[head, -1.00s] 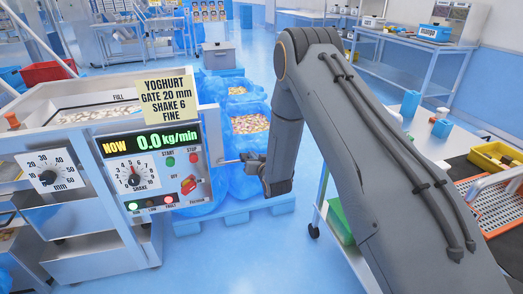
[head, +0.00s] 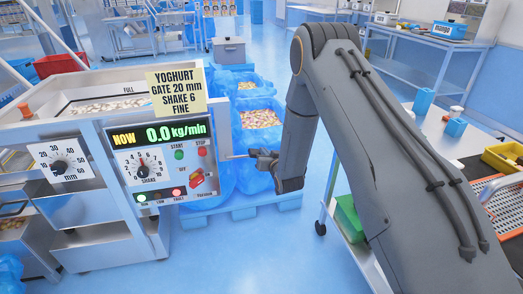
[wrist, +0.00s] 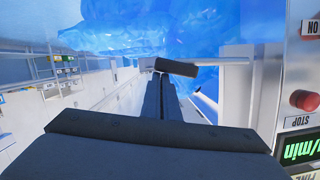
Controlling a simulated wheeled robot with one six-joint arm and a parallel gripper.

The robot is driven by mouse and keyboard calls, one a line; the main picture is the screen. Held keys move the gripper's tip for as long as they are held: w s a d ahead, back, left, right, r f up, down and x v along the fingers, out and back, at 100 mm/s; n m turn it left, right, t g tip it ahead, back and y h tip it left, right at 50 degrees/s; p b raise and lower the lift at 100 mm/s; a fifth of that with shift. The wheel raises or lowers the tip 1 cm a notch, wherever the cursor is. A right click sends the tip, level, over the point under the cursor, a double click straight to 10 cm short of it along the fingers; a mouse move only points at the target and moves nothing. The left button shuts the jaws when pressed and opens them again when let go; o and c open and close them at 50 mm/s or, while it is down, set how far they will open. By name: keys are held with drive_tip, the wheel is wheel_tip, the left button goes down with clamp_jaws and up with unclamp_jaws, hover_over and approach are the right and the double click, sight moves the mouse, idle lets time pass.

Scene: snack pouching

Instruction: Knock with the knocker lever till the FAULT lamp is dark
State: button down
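The knocker lever (head: 236,157) is a thin pale rod sticking out from the machine's right side. In the wrist view its dark cylindrical grip (wrist: 176,68) lies crosswise at my fingertips. My gripper (head: 262,158) is at the lever's outer end; in the wrist view its fingers (wrist: 163,92) look closed together, with the grip across their tips rather than clearly between them. Contact is hard to tell. The FAULT lamp (head: 178,191) on the control panel glows red. The green lamp (head: 141,197) is lit; the one between them looks dark.
The panel display (head: 158,136) reads 0.0 kg/min. A yellow card (head: 177,89) above it reads YOGHURT, gate 20 mm, shake 6, fine. Blue-lined bins (head: 262,110) stand behind my gripper.

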drive_tip(key=d+r+v, duration=0.1)
drive_tip(key=r+v, duration=0.1)
drive_tip(key=v, duration=0.8)
drive_tip(key=shift+b, duration=0.3)
drive_tip(key=shift+w+r, duration=0.1)
drive_tip(key=shift+w, duration=0.05)
drive_tip(key=s+d+r+g+h, duration=0.1)
drive_tip(key=s+g, duration=0.4)
drive_tip(key=s, duration=0.7)
drive_tip(key=s+d+r+g+h, duration=0.1)
drive_tip(key=s+d+r+g, duration=0.3)
drive_tip(key=s, duration=0.8)
drive_tip(key=s+d+r+g+h, duration=0.1)
drive_tip(key=s+r+g, duration=0.4)
drive_tip(key=s, duration=0.7)
drive_tip(key=shift+d+r+g, duration=0.4)
drive_tip(key=shift+d+r, duration=0.15)
drive_tip(key=shift+d, duration=0.2)
drive_tip(key=shift+w, duration=0.1)
